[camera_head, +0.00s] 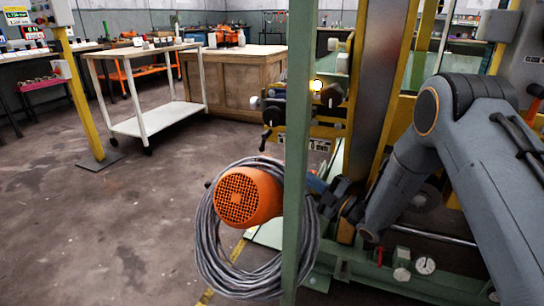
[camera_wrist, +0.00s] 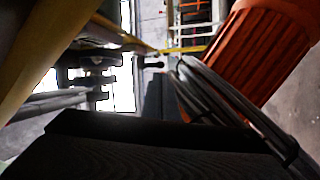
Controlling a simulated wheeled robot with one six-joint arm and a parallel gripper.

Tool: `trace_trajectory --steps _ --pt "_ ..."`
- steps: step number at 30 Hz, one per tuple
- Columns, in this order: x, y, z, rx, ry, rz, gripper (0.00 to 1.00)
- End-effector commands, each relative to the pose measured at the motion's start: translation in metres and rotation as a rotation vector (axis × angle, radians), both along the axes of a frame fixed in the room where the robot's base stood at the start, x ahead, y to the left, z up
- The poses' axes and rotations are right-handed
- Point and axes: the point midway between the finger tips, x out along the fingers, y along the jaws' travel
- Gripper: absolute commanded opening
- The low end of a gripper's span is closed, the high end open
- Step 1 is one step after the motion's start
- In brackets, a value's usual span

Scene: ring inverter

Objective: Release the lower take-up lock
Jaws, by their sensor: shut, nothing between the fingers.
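The take-up hardware shows in the head view as dark rollers and knobs on a yellow bracket. A black knob (camera_head: 332,95) is at the upper right, and a dark lever-like piece (camera_head: 266,138) hangs lower left. I cannot tell which part is the lower take-up lock. My gripper (camera_head: 335,190) is low beside the orange motor, partly hidden by the green post, below and apart from these knobs. It is shut and empty. In the wrist view a dark part of my gripper fills the bottom; its fingertips are not clear.
The ribbed orange motor (camera_head: 247,196) and a thick grey cable coil (camera_head: 215,255) are close left of my gripper. A green post (camera_head: 297,150) stands in front. A white cart (camera_head: 150,115) stands behind; the left floor is clear.

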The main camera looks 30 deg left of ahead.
Motion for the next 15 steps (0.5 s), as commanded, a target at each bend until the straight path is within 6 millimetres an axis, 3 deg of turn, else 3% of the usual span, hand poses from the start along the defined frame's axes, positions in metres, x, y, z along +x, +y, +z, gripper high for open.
trace_trajectory --steps 15 --pt "0.0043 -0.0051 -0.0033 -0.188 -0.898 -0.143 0.00"
